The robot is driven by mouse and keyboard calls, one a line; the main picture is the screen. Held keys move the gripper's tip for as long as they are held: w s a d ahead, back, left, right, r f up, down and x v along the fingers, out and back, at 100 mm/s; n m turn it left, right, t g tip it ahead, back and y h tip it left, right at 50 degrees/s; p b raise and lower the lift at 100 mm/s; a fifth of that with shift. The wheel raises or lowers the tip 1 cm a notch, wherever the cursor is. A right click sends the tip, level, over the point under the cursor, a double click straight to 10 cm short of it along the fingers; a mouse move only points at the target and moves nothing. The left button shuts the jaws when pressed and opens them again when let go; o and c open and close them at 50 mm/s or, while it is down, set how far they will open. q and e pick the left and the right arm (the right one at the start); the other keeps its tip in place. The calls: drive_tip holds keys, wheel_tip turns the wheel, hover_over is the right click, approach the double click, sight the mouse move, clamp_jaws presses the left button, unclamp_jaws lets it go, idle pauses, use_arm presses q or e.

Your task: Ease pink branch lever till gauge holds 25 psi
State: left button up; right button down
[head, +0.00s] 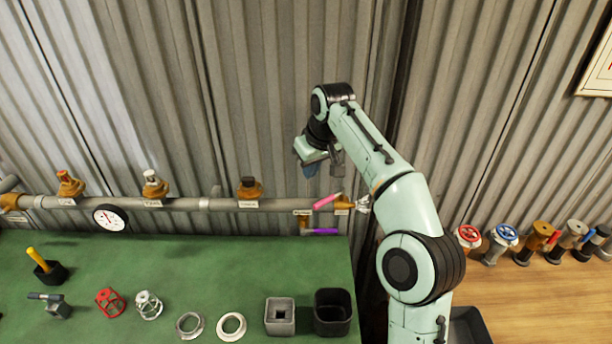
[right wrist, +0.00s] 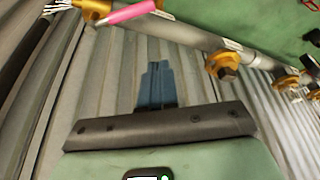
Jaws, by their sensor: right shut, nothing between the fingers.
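The pink branch lever (head: 327,201) sits at the right end of the grey pipe (head: 220,203), by a brass fitting (head: 344,203), slanting slightly. It also shows at the top of the right wrist view (right wrist: 128,13). The round white gauge (head: 110,218) with a red needle is on the left part of the pipe; its reading is too small to tell. My right gripper (head: 310,171) is above the pink lever, apart from it, near the corrugated wall. Its blue fingers (right wrist: 157,85) are shut and empty. My left gripper is out of view.
A purple lever (head: 322,231) hangs just below the pink one. Several brass valves, such as one with a dark cap (head: 249,188), stand along the pipe. The green bench (head: 200,260) holds loose rings, cages and cups. More valves stand at right.

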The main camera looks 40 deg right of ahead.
drive_tip(key=r, duration=0.2)
drive_tip(key=m+t+b, duration=0.8)
drive_tip(key=m+b, duration=0.4)
drive_tip(key=m, duration=0.5)
approach(328, 200)
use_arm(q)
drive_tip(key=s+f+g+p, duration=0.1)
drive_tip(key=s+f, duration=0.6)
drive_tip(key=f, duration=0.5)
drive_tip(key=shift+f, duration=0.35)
use_arm(e)
drive_tip(key=x, duration=0.6)
drive_tip(key=shift+a+f+y, duration=0.4)
drive_tip(key=shift+a+f, duration=0.05)
drive_tip(key=shift+a, duration=0.05)
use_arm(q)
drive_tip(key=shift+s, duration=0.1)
